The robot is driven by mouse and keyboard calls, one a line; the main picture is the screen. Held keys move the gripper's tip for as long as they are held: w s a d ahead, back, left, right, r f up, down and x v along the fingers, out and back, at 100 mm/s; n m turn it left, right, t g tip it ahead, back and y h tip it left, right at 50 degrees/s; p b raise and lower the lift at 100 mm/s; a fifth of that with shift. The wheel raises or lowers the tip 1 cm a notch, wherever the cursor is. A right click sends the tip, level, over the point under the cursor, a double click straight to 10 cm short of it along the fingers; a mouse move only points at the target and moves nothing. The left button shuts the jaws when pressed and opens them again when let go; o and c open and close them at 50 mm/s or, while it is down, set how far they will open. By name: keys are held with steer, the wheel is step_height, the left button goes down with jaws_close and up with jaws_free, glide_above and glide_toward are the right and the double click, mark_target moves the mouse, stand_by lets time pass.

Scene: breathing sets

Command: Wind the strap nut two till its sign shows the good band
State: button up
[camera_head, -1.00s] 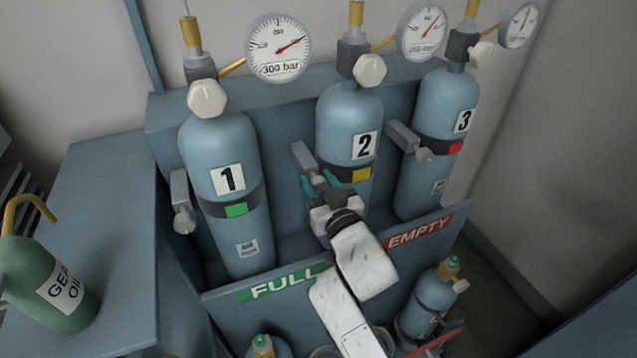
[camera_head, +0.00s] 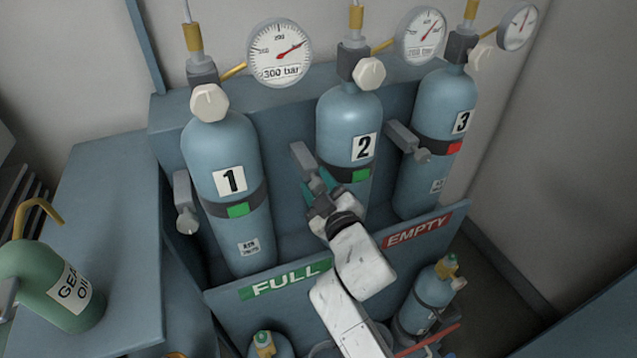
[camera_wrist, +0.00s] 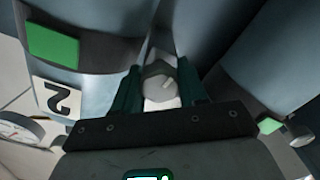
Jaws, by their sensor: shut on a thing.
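The cylinder marked 2 (camera_head: 349,123) stands upright in the middle of the rack. The sign on its strap (camera_head: 361,175) shows green; it also shows green in the wrist view (camera_wrist: 53,43). My gripper (camera_head: 317,187) is at the strap bracket (camera_head: 303,158) on the left of cylinder 2. In the wrist view my gripper (camera_wrist: 160,90) has its two teal fingers on either side of the light grey strap nut (camera_wrist: 161,86), shut on it. In the head view the nut is hidden by my gripper.
Cylinder 1 (camera_head: 211,160) with a green sign (camera_head: 238,210) stands to the left. Cylinder 3 (camera_head: 437,110) with a red sign (camera_head: 453,147) stands to the right. A front board (camera_head: 345,262) with FULL and EMPTY labels runs below. A green gear oil can (camera_head: 45,272) stands at the left.

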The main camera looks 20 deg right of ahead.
steer(key=shift+a+r, duration=0.2)
steer(key=shift+r, duration=0.2)
steer(key=o, duration=0.7)
steer(key=shift+o, duration=0.4)
steer(key=shift+f, duration=0.1)
steer(key=shift+s+f, duration=0.2)
steer(key=shift+s, duration=0.25)
steer(key=s+b, duration=0.1)
steer(key=s, duration=0.9)
steer(key=shift+r+b, duration=0.15)
steer(key=shift+b, duration=0.2)
steer(key=shift+o, duration=0.4)
steer(key=shift+w, duration=0.1)
